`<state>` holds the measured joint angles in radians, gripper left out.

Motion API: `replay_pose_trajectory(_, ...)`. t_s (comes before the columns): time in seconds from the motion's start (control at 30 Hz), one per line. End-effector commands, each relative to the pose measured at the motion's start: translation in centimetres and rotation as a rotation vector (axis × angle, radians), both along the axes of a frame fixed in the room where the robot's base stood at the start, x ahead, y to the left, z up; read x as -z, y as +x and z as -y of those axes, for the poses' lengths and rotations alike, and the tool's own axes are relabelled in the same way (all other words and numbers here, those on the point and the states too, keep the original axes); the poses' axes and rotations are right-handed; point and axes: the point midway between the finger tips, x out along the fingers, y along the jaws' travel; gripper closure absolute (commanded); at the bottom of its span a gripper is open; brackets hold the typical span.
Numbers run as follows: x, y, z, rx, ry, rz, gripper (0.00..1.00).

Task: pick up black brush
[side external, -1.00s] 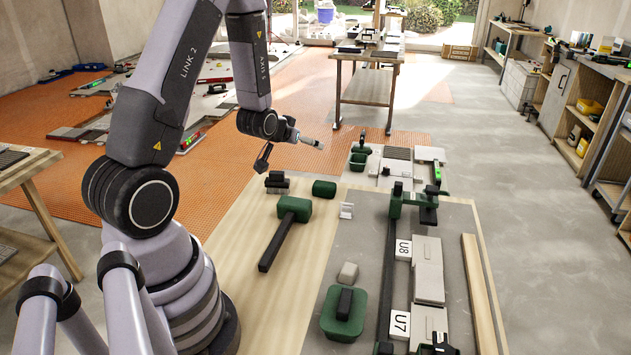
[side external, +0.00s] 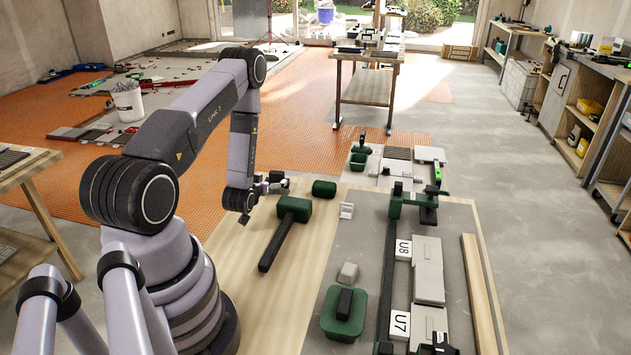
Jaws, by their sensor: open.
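A green-headed mallet (side external: 290,212) lies close to the right, with a green block (side external: 324,188) behind it. Further right are a green tub (side external: 343,325), a long dark rail (side external: 387,285) and grey tiles (side external: 428,270). The board's front part is clear.

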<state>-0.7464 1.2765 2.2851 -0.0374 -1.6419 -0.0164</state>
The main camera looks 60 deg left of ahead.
Motion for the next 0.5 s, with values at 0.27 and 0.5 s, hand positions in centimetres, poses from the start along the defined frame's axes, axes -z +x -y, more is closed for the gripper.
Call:
replay_pose_trajectory(0.27,0.6,1.7,-1.7,0.0,0.001,0.001,0.19)
replay_pose_trajectory(0.5,1.6,4.0,-4.1,0.0,0.001,0.001,0.19)
